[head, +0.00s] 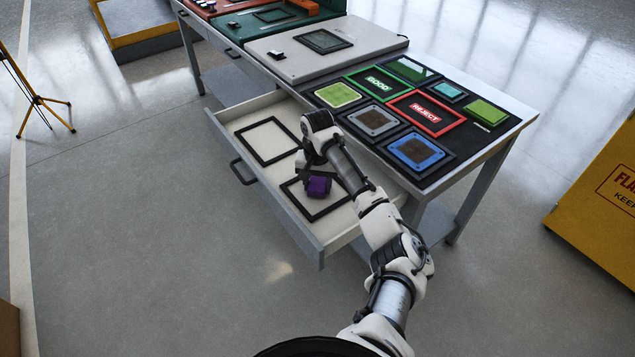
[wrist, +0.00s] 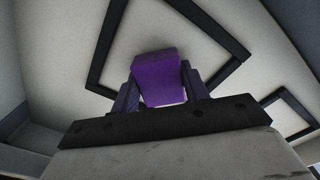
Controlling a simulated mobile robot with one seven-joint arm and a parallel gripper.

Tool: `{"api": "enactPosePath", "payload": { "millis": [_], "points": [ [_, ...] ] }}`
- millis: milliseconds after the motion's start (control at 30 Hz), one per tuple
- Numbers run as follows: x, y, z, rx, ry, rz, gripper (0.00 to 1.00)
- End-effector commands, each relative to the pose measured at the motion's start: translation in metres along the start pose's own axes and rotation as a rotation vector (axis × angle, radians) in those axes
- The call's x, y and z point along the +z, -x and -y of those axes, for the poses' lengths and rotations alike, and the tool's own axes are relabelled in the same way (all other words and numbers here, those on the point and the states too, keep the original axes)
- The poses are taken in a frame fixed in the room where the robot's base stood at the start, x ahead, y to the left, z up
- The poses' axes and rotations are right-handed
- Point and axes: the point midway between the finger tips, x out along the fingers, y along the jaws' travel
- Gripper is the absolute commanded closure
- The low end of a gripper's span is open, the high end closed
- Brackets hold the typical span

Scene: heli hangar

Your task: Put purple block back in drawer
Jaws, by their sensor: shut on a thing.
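The purple block (head: 318,187) is between the fingers of my gripper (head: 316,179). The block also shows in the wrist view (wrist: 160,78), with a finger of my gripper (wrist: 160,92) on each side of it. The drawer (head: 262,198) is pulled open under the bench, and the block is over its inside. Two black square frames lie on the drawer's pale floor. The block is over the nearer frame (head: 291,200). I cannot tell whether the block touches the floor. The farther frame (head: 268,141) is empty.
The bench top (head: 515,105) above the drawer holds a GOOD frame (head: 378,82), a REJECT frame (head: 426,113) and several coloured pads. A yellow cabinet (head: 600,200) stands at right. A yellow tripod (head: 38,100) stands at left. The floor left of the drawer is clear.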

Motion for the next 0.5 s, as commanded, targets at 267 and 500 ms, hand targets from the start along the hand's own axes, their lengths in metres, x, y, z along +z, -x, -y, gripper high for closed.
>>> {"api": "enactPosePath", "payload": {
  "millis": [267, 500],
  "points": [
    [-0.0001, -0.0014, 0.0, -0.001, 0.0, 0.0, 0.76],
    [-0.0002, -0.002, -0.0001, 0.0, 0.0, 0.0, 0.33]
  ]
}}
